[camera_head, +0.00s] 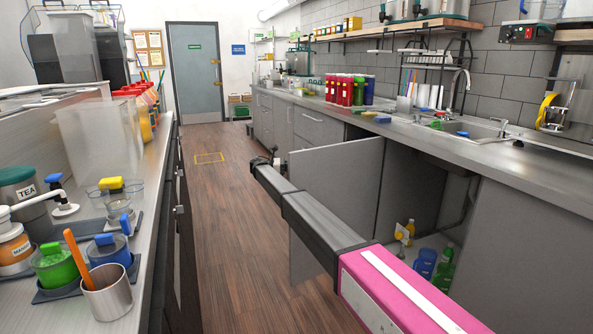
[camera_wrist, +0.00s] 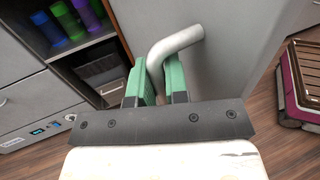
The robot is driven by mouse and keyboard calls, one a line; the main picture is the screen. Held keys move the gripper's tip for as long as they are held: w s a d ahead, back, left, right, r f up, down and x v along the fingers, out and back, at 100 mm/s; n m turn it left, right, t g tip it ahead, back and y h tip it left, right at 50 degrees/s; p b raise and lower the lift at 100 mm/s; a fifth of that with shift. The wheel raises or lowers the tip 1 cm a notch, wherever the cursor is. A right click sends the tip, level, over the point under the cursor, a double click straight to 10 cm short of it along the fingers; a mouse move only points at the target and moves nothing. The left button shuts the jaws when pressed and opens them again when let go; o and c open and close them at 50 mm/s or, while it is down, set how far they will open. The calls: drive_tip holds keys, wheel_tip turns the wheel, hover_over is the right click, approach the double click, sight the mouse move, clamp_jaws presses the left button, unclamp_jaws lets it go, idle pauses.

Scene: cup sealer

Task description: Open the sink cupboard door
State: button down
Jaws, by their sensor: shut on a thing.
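The sink cupboard door (camera_head: 335,180) is a grey panel standing swung out from the counter front in the head view. The cupboard interior (camera_head: 415,195) shows behind it. In the wrist view the door (camera_wrist: 230,45) lies beyond my gripper (camera_wrist: 158,80). Its bent grey bar handle (camera_wrist: 178,42) passes between my green fingers, which are shut on it. In the head view my gripper is small and far off at the end of my outstretched arm, by the door's outer edge, and its fingers cannot be made out there.
Yellow, blue and green bottles (camera_head: 425,264) stand inside the cupboard. The sink (camera_head: 470,128) is in the counter above. A wooden floor aisle (camera_head: 225,240) runs between this counter and the left counter (camera_head: 150,190), which is crowded with cups. The aisle floor is clear.

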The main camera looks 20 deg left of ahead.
drive_tip(key=shift+w, duration=0.15)
drive_tip(key=c, duration=1.1)
unclamp_jaws()
drive_tip(key=shift+c, duration=0.2)
drive_tip(key=shift+a, duration=0.1)
drive_tip(key=v, duration=1)
drive_tip(key=shift+a, duration=0.35)
drive_tip(key=shift+s, duration=0.25)
